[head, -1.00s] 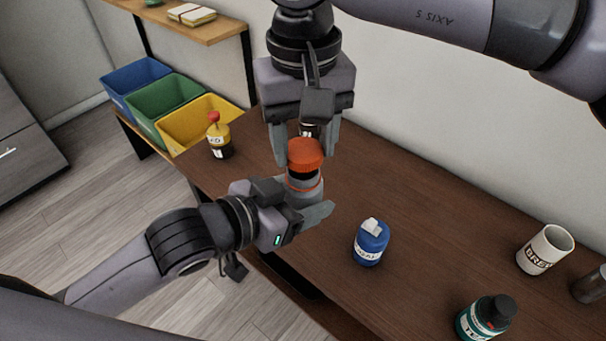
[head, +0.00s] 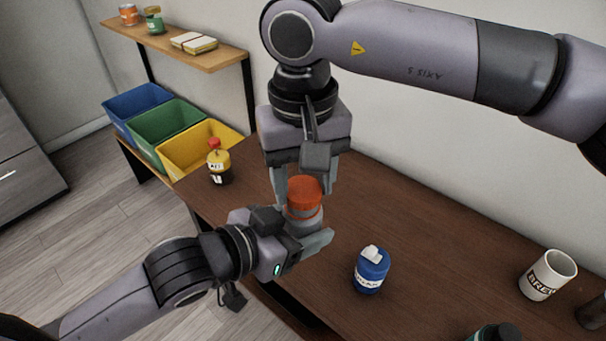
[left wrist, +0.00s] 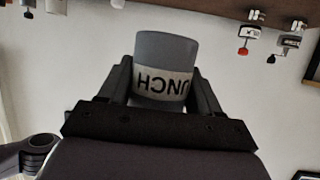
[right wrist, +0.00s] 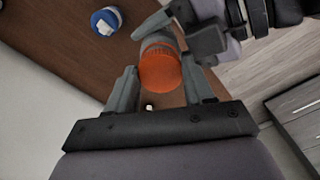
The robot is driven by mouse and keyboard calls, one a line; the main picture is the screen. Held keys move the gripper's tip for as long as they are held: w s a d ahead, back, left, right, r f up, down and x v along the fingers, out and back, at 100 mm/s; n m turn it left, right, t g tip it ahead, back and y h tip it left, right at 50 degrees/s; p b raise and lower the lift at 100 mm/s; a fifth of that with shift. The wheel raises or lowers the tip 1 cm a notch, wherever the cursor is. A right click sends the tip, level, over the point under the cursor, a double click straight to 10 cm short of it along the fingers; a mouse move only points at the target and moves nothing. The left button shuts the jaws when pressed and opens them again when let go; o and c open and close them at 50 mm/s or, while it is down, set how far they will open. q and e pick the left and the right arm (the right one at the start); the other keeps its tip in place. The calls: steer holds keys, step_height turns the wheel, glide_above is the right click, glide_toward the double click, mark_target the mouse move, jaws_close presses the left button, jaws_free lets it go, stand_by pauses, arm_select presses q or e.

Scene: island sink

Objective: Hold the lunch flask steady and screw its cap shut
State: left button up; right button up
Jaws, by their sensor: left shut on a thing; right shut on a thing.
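The lunch flask is a grey cylinder (head: 304,222) with a white label, part of whose lettering shows in the left wrist view (left wrist: 160,82). It stands upright in the head view. My left gripper (head: 308,243) is shut around its body from the left; the fingers sit on both sides of it in the left wrist view. The orange cap (head: 305,192) sits on top of the flask, with no dark neck showing between them. My right gripper (head: 305,183) points down from above and is shut on the cap, which also shows in the right wrist view (right wrist: 160,70).
A blue container (head: 371,272) stands to the right on the brown worktop (head: 430,235), with a white mug (head: 546,275) further right. Coloured bins (head: 195,150) and a shelf (head: 200,50) are behind left.

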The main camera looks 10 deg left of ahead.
steer(key=shift+f, duration=0.55)
steer(key=m, duration=0.5)
steer(key=shift+m, duration=0.4)
steer(key=m, duration=0.4)
steer(key=shift+a+m, duration=0.1)
steer(key=shift+m, duration=0.2)
steer(key=m, duration=1.2)
steer(key=shift+w, duration=0.1)
steer(key=o, duration=0.8)
steer(key=shift+o, duration=1)
steer(key=shift+a, duration=0.1)
